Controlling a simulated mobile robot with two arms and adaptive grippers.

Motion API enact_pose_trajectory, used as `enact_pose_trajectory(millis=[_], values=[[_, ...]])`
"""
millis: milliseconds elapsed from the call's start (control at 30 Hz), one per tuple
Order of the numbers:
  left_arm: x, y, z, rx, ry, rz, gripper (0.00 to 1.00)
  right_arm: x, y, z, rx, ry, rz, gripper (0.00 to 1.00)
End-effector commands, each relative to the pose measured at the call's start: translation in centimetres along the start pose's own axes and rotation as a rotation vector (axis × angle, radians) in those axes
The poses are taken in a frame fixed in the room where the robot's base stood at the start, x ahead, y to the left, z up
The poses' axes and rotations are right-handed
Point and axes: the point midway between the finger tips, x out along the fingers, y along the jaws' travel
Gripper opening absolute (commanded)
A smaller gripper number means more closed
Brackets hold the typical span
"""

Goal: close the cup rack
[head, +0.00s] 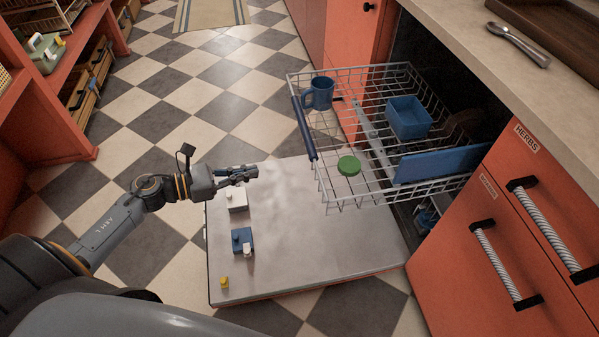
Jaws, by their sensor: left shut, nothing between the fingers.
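The cup rack (335,179) is a grey wire basket, pulled out from the dark dishwasher opening under the counter. Its dark blue handle bar (304,128) runs along its left front edge. It holds a blue mug (319,93), a blue square container (408,117), a flat blue board (441,164) and a green round lid (349,166). My left gripper (254,172) is shut and empty, over the open dishwasher door, to the left of and apart from the rack. My right gripper does not show.
The open dishwasher door (290,250) lies flat below the rack, with small white, blue and yellow items along its left edge. Red drawers (495,265) stand at the right. Checkered floor is free at the left.

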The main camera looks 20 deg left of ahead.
Motion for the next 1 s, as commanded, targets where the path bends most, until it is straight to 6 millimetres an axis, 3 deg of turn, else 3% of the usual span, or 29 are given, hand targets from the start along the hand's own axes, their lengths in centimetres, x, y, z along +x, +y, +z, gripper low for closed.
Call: enact_pose_trajectory(millis=[167, 700, 1000], values=[[1.6, -0.2, 0.4, 0.029, 0.0, -0.012, 0.0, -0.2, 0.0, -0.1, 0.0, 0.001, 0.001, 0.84], [12.1, -0.2, 0.4, 0.022, -0.002, -0.008, 0.0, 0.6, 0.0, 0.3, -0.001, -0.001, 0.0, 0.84], [14.0, -0.2, 0.3, 0.021, 0.0, -0.007, 0.0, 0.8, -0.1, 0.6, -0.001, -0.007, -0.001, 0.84]])
